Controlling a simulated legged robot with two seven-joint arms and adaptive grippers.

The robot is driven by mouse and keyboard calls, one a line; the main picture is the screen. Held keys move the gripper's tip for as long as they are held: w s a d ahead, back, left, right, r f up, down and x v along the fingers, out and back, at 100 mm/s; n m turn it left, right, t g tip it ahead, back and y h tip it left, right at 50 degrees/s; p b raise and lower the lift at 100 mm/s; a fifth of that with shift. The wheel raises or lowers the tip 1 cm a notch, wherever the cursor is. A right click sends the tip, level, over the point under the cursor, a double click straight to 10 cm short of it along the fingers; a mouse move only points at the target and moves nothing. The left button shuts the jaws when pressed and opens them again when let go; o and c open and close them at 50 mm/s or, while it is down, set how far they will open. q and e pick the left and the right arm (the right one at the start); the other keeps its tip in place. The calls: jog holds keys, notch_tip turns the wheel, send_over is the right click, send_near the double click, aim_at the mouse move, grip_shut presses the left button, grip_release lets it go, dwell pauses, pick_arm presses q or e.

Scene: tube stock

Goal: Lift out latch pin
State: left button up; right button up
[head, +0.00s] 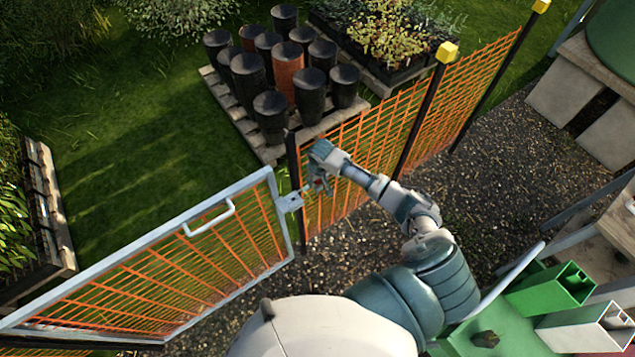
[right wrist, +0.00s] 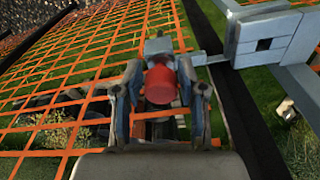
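The latch pin's red head (right wrist: 161,82) is between the two fingers of my right gripper (right wrist: 163,78) in the right wrist view. The fingers lie close on both sides of it; whether they press on it I cannot tell. Its shaft is hidden. A grey latch piece (right wrist: 157,46) shows just beyond the head, with a bar running right towards the gate's metal plate (right wrist: 264,42). In the head view my right gripper (head: 318,182) is at the fence post beside the gate latch (head: 290,201), with a little red showing there. My left gripper is not in view.
The grey-framed gate (head: 170,237) with orange mesh stands at the left. Orange mesh fence (head: 375,140) and dark posts run to the upper right. Black pots (head: 271,112) stand on a pallet behind the fence. Gravel lies open at right.

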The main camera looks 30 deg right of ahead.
grip_shut()
notch_tip(320, 180, up, 12)
dwell(0.5)
jog(key=shift+f, duration=0.1)
